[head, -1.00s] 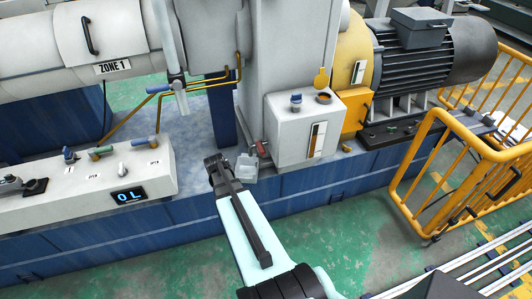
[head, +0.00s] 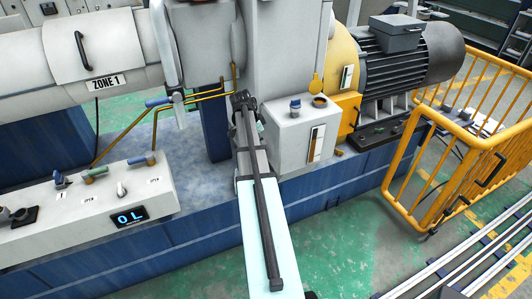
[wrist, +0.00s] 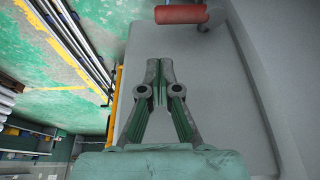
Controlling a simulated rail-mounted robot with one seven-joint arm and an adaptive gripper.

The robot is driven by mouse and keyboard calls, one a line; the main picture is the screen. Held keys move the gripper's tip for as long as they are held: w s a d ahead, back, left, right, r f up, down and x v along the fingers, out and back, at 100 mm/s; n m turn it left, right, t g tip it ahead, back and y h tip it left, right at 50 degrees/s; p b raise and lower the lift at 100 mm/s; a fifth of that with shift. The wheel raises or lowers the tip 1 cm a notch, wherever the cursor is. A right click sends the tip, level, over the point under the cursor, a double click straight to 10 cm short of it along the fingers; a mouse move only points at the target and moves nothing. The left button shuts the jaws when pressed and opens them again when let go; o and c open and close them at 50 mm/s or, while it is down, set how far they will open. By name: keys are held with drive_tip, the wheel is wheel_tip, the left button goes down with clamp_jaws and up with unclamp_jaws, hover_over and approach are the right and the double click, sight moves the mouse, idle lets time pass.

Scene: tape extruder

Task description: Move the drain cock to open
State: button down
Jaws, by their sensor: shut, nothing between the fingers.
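The drain cock shows in the wrist view as a red grip (wrist: 180,14) with a grey metal fitting at its right end, at the top edge of the picture. My gripper (wrist: 158,72) is shut and empty, its two fingertips together. The red grip is above the fingertips in the picture, with a visible gap between them. In the head view my gripper (head: 243,100) is beside the left side of the grey gearbox box (head: 290,140). My arm hides the cock there.
A control panel (head: 85,200) with several knobs and a display is at the left. Thin yellow pipes (head: 195,97) run close to the left of my gripper. A yellow guard rail (head: 440,170) stands at the right. The green floor in front is mostly clear.

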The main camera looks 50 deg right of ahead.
drive_tip(key=p+x, duration=0.1)
drive_tip(key=x, duration=0.9)
drive_tip(key=shift+a, duration=0.1)
idle(0.3)
